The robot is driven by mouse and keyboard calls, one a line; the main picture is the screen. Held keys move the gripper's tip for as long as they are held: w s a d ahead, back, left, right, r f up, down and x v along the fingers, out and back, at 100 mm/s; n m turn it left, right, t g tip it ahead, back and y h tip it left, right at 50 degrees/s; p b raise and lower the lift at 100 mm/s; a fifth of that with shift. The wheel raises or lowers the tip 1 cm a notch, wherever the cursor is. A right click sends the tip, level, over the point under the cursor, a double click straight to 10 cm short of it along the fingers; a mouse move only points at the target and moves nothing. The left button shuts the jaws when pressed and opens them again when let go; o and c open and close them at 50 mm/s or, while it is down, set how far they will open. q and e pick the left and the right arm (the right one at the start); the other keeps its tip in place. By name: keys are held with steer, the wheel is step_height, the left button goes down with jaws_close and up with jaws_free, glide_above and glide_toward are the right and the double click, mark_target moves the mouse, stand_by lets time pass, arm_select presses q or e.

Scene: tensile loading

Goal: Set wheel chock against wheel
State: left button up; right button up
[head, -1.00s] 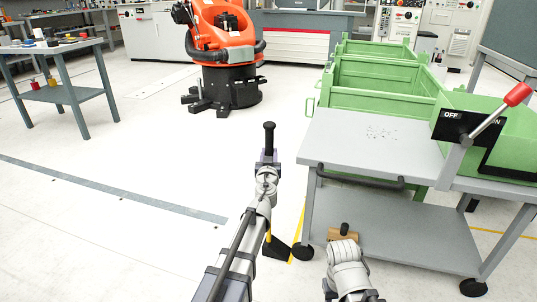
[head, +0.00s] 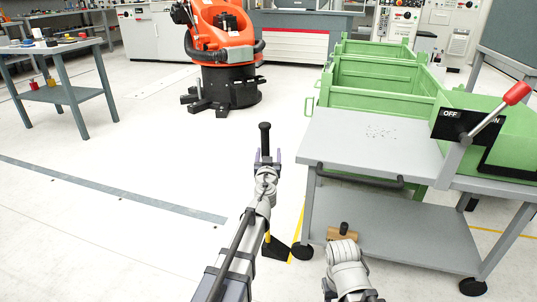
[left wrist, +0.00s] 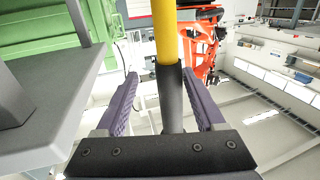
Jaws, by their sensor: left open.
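The wheel chock (head: 275,248) is a black wedge on the floor beside a black caster wheel (head: 302,252) of the grey cart. A yellow pole rises from it, mostly hidden behind my left arm in the head view. A black grip (head: 265,136) stands at the top, close to upright. My left gripper (head: 267,160) is open with its fingers at either side of this grip. In the left wrist view, the purple fingers (left wrist: 172,105) stand apart, with the black grip (left wrist: 172,98) and yellow pole (left wrist: 166,32) between them.
An orange robot (head: 225,50) stands behind.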

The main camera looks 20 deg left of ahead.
arm_select(q)
steer(key=s+d+n+g+y+p, duration=0.1)
steer(key=s+d+g+y+p, duration=0.15)
steer(key=s+g+p, duration=0.75)
steer(key=s+d+f+m+g+h+p, duration=0.1)
steer(key=s+d+m+g+h+p, duration=0.15)
steer(key=s+d, duration=0.45)
steer(key=s+d+m+g+h+p, duration=0.1)
steer(key=s+d+m+g+p, duration=0.2)
steer(key=s, duration=0.7)
steer(key=s+d+f+m+g+h+p, duration=0.15)
steer(key=s+d+p, duration=0.3)
steer(key=s, duration=0.45)
step_height(320, 180, up, 38)
steer(key=p, duration=3.7)
steer(key=shift+s+g+p, duration=0.15)
steer(key=shift+g+p, duration=0.15)
steer(key=shift+g, duration=0.1)
steer(key=shift+a, duration=0.1)
